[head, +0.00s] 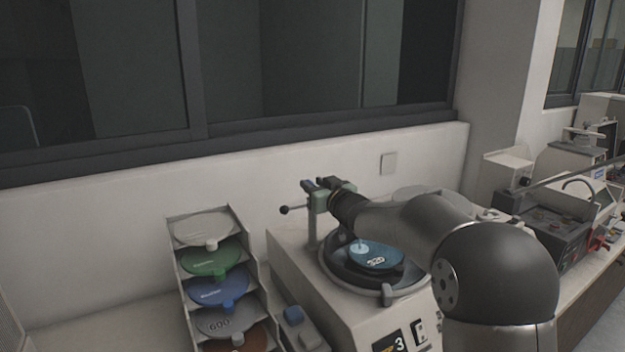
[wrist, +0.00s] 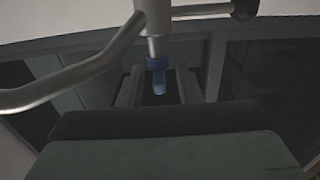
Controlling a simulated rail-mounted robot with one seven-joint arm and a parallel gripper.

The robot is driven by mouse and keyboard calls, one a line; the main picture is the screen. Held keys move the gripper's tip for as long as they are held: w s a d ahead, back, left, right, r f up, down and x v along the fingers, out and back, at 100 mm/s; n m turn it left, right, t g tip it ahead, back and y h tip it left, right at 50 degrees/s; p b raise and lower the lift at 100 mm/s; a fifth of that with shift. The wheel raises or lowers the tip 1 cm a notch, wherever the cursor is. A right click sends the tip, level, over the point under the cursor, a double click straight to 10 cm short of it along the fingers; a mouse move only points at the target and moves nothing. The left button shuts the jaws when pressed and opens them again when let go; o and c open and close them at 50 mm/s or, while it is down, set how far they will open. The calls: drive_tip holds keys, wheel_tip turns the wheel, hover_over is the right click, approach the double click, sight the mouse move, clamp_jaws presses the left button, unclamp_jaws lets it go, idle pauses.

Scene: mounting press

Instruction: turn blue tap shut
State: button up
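My gripper (wrist: 158,90) is open, with one dark finger on each side of the tap and a visible gap on both sides. In the head view my gripper (head: 322,186) is up at the top of the metal post beside the grinding machine (head: 290,245). The tap cannot be made out clearly there, as the gripper and arm crowd it.
A metal pipe (wrist: 60,83) and a black-knobbed rod (wrist: 205,12) run close to the gripper. A teal disc marked 320 (head: 376,256) lies in the machine's round bowl below my arm. A rack of coloured discs (head: 183,285) stands at left. A wall is behind.

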drive_tip(key=shift+w+a, duration=0.4)
drive_tip(key=shift+w, duration=0.2)
clamp_jaws()
